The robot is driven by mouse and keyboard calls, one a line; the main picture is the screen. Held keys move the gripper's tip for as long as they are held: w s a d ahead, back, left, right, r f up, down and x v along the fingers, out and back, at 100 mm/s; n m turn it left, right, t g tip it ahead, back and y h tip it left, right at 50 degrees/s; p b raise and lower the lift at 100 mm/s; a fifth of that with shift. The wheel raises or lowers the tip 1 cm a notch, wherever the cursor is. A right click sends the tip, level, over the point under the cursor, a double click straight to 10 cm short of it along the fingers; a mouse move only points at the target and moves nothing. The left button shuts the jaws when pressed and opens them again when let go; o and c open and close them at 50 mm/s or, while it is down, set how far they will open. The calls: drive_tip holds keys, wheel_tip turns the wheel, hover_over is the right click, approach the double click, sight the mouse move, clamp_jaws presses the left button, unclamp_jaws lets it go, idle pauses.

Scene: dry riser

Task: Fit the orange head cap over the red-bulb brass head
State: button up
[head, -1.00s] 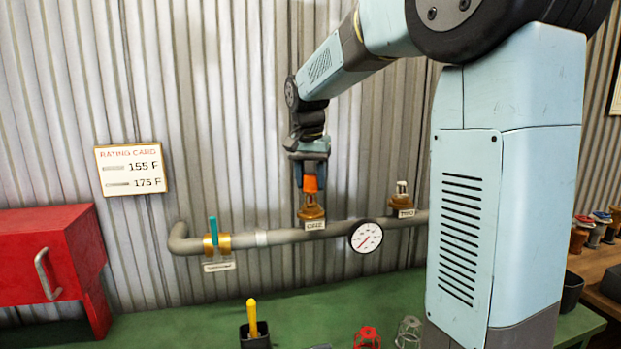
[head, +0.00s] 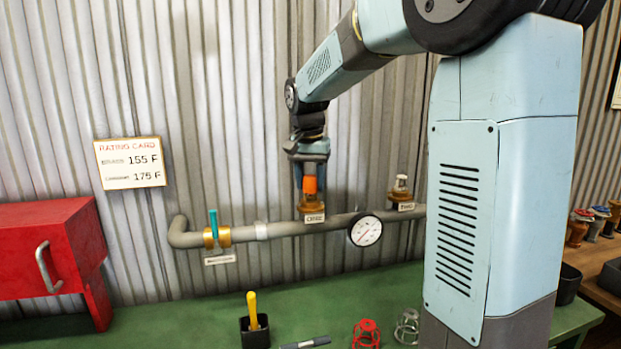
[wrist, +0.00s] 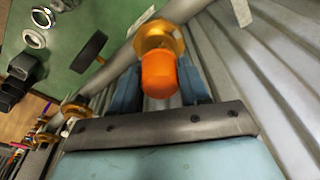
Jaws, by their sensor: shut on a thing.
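My gripper (head: 311,188) points down over the brass fitting (head: 312,208) at the first labelled outlet on the grey pipe. It is shut on the orange head cap (head: 310,184), which is upright between the fingers. In the wrist view the orange cap (wrist: 159,75) sits between the blue fingers, lined up with the brass fitting (wrist: 160,40). The cap's lower end is at or just above the fitting; I cannot tell whether it is seated. Any bulb in this head is hidden. A second brass head (head: 401,196) with a pale top stands to the right.
A round gauge (head: 365,231) and a teal-handled valve (head: 215,230) are on the pipe. A red wire guard (head: 366,334), a grey wire guard (head: 407,326) and a black holder with a yellow tool (head: 253,325) stand on the green bench. A red cabinet (head: 50,255) is left.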

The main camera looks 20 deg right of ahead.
drive_tip(key=shift+f, duration=0.7)
drive_tip(key=o, duration=1.1)
drive_tip(key=r, duration=0.4)
drive_tip(key=s+r, duration=0.1)
drive_tip(key=r, duration=0.4)
drive_tip(key=a+r, duration=0.1)
drive_tip(key=r, duration=0.3)
drive_tip(key=shift+s+r, duration=0.3)
drive_tip(key=shift+s, duration=0.05)
drive_tip(key=shift+s, duration=0.1)
drive_tip(key=s+d+f+n+t, duration=0.1)
drive_tip(key=s+f, duration=0.3)
drive_tip(key=s, duration=0.4)
drive_tip(key=s+d+f+n+t, duration=0.1)
drive_tip(key=s+f+n, duration=0.2)
drive_tip(key=s, duration=0.6)
drive_tip(key=s+d+f+n+t+y, duration=0.1)
drive_tip(key=s+f+n, duration=0.1)
drive_tip(key=s+f, duration=0.4)
drive_tip(key=shift+s+d+t, duration=0.2)
drive_tip(key=shift+s+t, duration=0.2)
drive_tip(key=shift+s, duration=0.9)
drive_tip(key=shift+s+f, duration=0.35)
drive_tip(key=shift+f, duration=0.1)
drive_tip(key=shift+c, duration=0.3)
